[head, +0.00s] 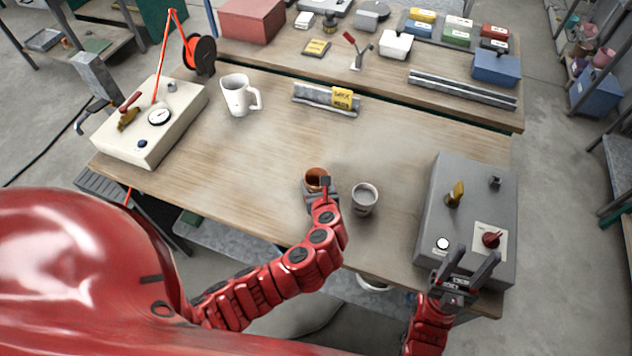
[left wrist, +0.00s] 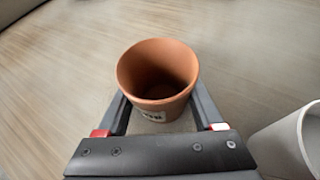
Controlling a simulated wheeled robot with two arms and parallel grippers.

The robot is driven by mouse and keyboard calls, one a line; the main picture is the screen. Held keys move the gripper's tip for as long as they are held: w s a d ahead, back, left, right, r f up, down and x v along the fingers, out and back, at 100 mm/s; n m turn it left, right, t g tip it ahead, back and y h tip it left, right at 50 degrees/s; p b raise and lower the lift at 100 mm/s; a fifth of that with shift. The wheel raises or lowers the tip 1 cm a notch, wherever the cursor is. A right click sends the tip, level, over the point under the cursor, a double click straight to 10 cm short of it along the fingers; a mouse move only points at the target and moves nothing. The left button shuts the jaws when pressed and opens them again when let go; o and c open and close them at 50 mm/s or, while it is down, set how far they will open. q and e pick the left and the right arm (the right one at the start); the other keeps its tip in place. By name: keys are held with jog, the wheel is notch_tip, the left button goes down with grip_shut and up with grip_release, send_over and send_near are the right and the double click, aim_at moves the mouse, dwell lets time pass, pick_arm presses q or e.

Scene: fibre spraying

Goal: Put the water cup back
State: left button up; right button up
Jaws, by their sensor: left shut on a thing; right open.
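A brown terracotta cup (head: 314,174) stands at the middle of the wooden table. My left gripper (head: 320,188) is shut around it; the left wrist view shows the cup (left wrist: 157,75) upright, empty-looking inside, between the two fingers. A label on its side is too small to read. A grey cup (head: 364,199) stands just right of it, apart, and shows at the edge of the left wrist view (left wrist: 292,140). I cannot tell which one is the water cup. My right gripper (head: 470,264) is open and empty over the front of the grey control box.
The grey control box (head: 466,190) with knobs fills the table's right side. A white mug (head: 236,97) and a beige gauge box (head: 172,135) stand at the left. A metal holder with a yellow tag (head: 342,98) lies at the back.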

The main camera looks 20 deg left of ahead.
pick_arm(q)
jog(key=o, duration=1.5)
jog(key=shift+f, duration=0.1)
jog(key=shift+c, duration=0.2)
jog(key=shift+r, duration=0.2)
jog(key=shift+s+d, duration=0.1)
jog(key=shift+s, duration=0.05)
jog(key=b+v, duration=0.2)
jog(key=v, duration=0.6)
jog(key=shift+d+b, duration=0.1)
jog(key=shift+b, duration=0.3)
jog(key=v, duration=0.2)
jog(key=shift+s+d+r, duration=0.15)
jog(key=shift+s+r, duration=0.05)
jog(key=shift+s+d+r, duration=0.1)
jog(key=shift+s+r, duration=0.15)
jog(key=shift+s, duration=0.25)
